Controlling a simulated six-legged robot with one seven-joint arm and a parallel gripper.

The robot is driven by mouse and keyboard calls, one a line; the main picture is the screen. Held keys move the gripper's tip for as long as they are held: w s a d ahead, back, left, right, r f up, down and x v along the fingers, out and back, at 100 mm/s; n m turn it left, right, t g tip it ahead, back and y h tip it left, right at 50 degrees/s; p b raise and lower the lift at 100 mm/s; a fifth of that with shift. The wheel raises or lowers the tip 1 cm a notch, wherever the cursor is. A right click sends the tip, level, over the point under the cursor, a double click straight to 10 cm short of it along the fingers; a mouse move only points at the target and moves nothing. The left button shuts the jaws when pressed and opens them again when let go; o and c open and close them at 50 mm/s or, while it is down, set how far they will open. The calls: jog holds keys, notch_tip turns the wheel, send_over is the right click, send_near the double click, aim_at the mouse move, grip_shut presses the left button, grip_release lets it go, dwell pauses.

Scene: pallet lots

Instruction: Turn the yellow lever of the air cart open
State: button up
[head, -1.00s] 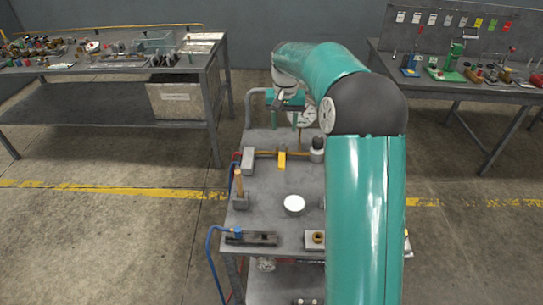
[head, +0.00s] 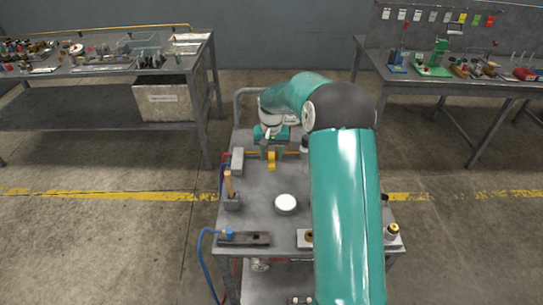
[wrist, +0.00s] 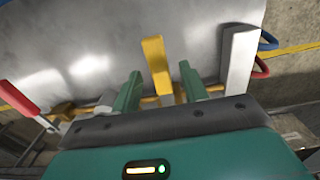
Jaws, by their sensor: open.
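The air cart (head: 255,205) is a grey metal table in the middle of the head view. Its yellow lever (head: 271,164) sits on a brass pipe across the cart's far part. In the wrist view, the yellow lever (wrist: 155,62) stands upright in the picture, with its lower end partly hidden behind my gripper's body. My gripper (wrist: 162,83) is open, with one green finger on each side of the lever. I cannot tell whether either finger touches it. In the head view, my gripper (head: 272,151) is over the pipe, right at the lever.
A grey block (head: 237,161) stands left of the lever; it also shows in the wrist view (wrist: 239,58). A red handle (wrist: 20,100) is at the wrist view's left. A white round cap (head: 286,203) and a wooden-handled tool (head: 229,184) stand nearer. Workbenches (head: 165,68) flank the cart.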

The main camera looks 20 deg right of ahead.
jog(key=shift+f, duration=0.5)
jog(key=shift+s, duration=0.1)
jog(key=shift+c, duration=0.2)
grip_shut()
